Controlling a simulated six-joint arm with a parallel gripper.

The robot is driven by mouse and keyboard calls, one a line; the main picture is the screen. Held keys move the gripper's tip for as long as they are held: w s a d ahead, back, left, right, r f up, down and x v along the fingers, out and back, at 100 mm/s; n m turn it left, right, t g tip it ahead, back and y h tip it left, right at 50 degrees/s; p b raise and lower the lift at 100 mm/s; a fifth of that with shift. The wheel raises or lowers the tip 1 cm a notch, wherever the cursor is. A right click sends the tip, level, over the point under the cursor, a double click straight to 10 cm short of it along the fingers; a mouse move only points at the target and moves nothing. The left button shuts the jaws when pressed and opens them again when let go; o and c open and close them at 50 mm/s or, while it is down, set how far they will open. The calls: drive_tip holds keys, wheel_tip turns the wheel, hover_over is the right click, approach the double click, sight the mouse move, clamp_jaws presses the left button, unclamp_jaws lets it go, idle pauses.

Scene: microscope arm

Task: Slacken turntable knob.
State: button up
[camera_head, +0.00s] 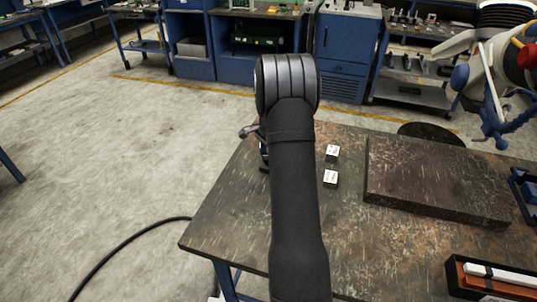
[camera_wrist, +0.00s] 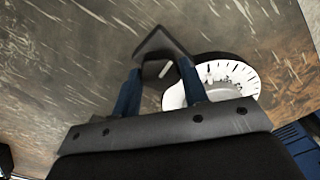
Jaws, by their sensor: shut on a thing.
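In the wrist view, my gripper (camera_wrist: 160,70) has its two blue fingers closed around a dark, angular piece (camera_wrist: 158,42), which looks like the turntable knob. The part of it between the fingers is partly hidden. A white round dial (camera_wrist: 238,76) with dark graduation marks lies right beside it, partly behind the right finger; it looks like part of the turntable. In the head view, my own arm hides the gripper, the knob and the dial.
A thick dark plate (camera_head: 435,182) lies farther right. A white jointed device (camera_head: 490,75) stands at the upper right.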

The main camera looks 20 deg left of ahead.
drive_tip(key=n, duration=0.6)
drive_tip(key=shift+n, duration=0.3)
drive_tip(key=n, duration=0.6)
drive_tip(key=shift+n, duration=0.4)
drive_tip(key=o, duration=1)
wheel_tip(320, 180, up, 18)
drive_tip(key=shift+f, duration=0.25)
drive_tip(key=shift+f, duration=0.1)
wheel_tip(320, 180, down, 17)
drive_tip(key=shift+f, duration=0.15)
